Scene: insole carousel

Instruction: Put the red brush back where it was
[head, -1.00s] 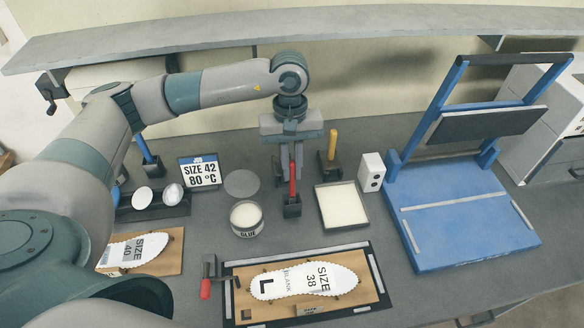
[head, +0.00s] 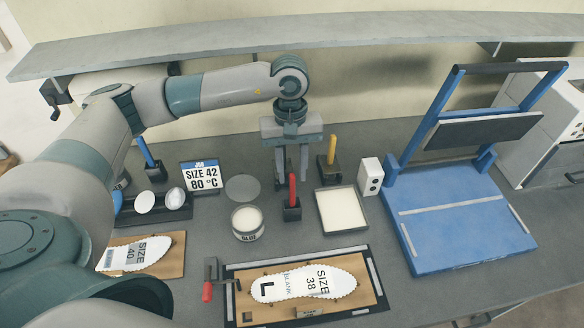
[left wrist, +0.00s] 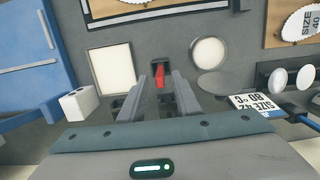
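The red brush (head: 292,188) stands upright in a small dark holder (head: 291,212) on the bench, between the glue pot and the white tray. My left gripper (head: 292,180) points down just behind the brush, its two fingers apart with nothing held between them. In the left wrist view the red brush (left wrist: 160,76) shows beyond the fingertips of the open left gripper (left wrist: 167,72), apart from them as far as I can tell. My right gripper is out of view.
A glue pot (head: 247,224) is left of the brush and a white-filled tray (head: 341,210) right. A yellow brush (head: 332,150) stands behind. A blue press (head: 455,215) is at the right. An insole board (head: 245,312) lies in front.

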